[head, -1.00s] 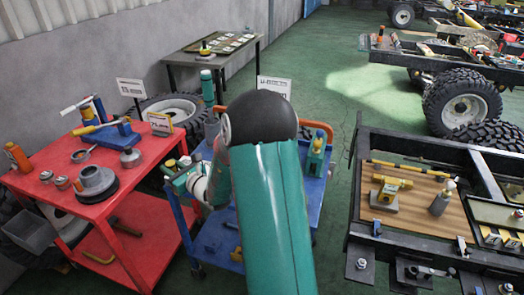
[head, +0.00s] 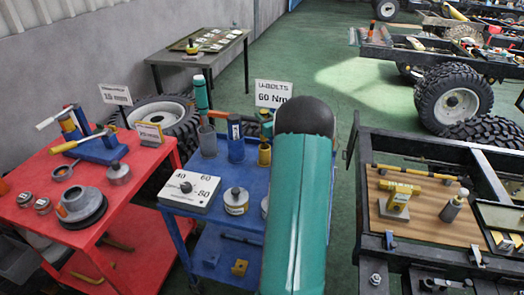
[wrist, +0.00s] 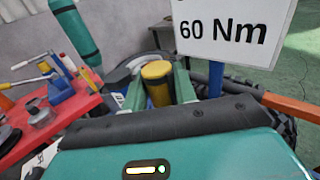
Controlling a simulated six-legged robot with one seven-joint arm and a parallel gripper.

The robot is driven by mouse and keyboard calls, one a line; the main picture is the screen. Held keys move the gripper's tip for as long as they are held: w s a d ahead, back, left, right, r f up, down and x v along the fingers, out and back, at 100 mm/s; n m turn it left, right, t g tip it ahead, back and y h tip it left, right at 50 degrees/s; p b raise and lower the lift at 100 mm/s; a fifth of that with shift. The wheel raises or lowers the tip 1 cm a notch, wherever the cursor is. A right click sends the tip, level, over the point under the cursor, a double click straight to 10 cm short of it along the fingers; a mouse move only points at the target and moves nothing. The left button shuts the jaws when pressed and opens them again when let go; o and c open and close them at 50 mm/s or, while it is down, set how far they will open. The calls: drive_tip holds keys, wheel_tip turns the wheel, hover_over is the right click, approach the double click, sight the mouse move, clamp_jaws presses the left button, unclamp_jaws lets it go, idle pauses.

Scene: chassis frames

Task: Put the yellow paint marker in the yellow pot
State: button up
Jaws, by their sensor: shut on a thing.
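In the wrist view my gripper (wrist: 159,88) has its two green fingers on either side of a yellow-topped cylinder, which I take to be the yellow paint marker (wrist: 157,71). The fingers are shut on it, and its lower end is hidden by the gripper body. The gap between marker and yellow pot cannot be judged.
The blue cart (head: 172,214) also bears a grey pot (head: 207,143), a tall green-handled tool, a white dial box (head: 190,193) and a jar (head: 236,203). A "60 Nm" sign (head: 273,94) stands behind. A red cart (head: 130,205) is left, a chassis frame (head: 360,190) right.

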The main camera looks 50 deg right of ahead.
drive_tip(key=f, duration=0.4)
drive_tip(key=shift+s+f, duration=0.25)
drive_tip(key=shift+f, duration=0.05)
drive_tip(key=shift+s+a+f, duration=0.1)
drive_tip(key=shift+s+f, duration=0.1)
drive_tip(key=shift+f, duration=0.4)
drive_tip(key=shift+w+f, duration=0.15)
drive_tip(key=shift+f, duration=1.25)
drive_tip(key=o, duration=1)
drive_tip(key=shift+f, duration=0.15)
drive_tip(key=shift+c, duration=0.2)
